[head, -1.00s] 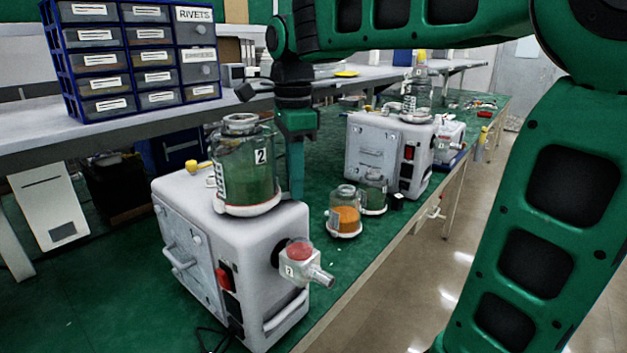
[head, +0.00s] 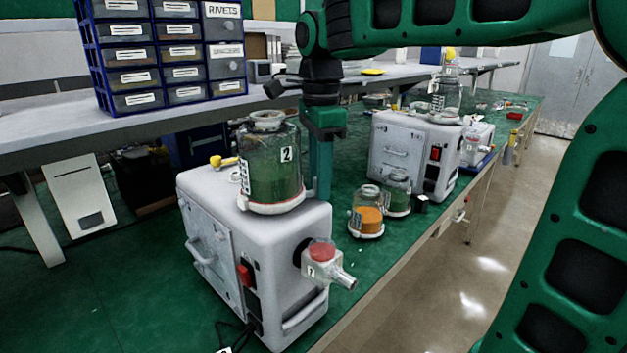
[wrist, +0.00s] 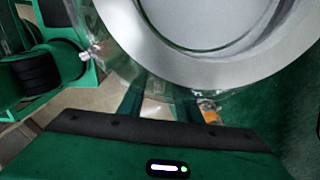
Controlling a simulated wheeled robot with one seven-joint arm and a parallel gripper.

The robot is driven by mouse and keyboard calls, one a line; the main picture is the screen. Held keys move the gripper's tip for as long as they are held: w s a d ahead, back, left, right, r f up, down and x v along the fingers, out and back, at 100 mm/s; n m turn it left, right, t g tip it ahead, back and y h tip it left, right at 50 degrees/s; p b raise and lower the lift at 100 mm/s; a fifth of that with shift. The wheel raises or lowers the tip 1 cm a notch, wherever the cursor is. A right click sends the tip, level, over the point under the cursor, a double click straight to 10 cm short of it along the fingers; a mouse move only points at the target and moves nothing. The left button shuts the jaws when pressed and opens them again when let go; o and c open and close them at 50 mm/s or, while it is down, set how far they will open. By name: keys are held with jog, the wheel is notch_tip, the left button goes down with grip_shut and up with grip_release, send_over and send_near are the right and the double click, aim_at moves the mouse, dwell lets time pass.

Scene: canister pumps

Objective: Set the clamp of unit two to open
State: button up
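A yellow-knobbed part (head: 222,161) sits on the box top, left of the canister. A clear fitting with a red top (head: 322,255), also marked 2, sticks out of the right side. I cannot tell for sure which part is the clamp. My gripper (head: 320,185) points down just right of and behind the canister. In the wrist view its fingers (wrist: 162,108) look apart with nothing held, partly seen past a large clear, pale-rimmed round vessel (wrist: 205,75).
A second white pump (head: 400,150) with its own canister stands farther back. Small jars, one with orange contents (head: 367,218), stand between the pumps. A drawer cabinet (head: 165,50) is on the shelf at left. The green bench is clear at front left.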

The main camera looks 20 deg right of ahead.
jog(key=shift+r, duration=0.1)
jog(key=shift+r, duration=0.3)
notch_tip(320, 180, up, 10)
dwell(0.3)
jog(key=shift+f, duration=0.1)
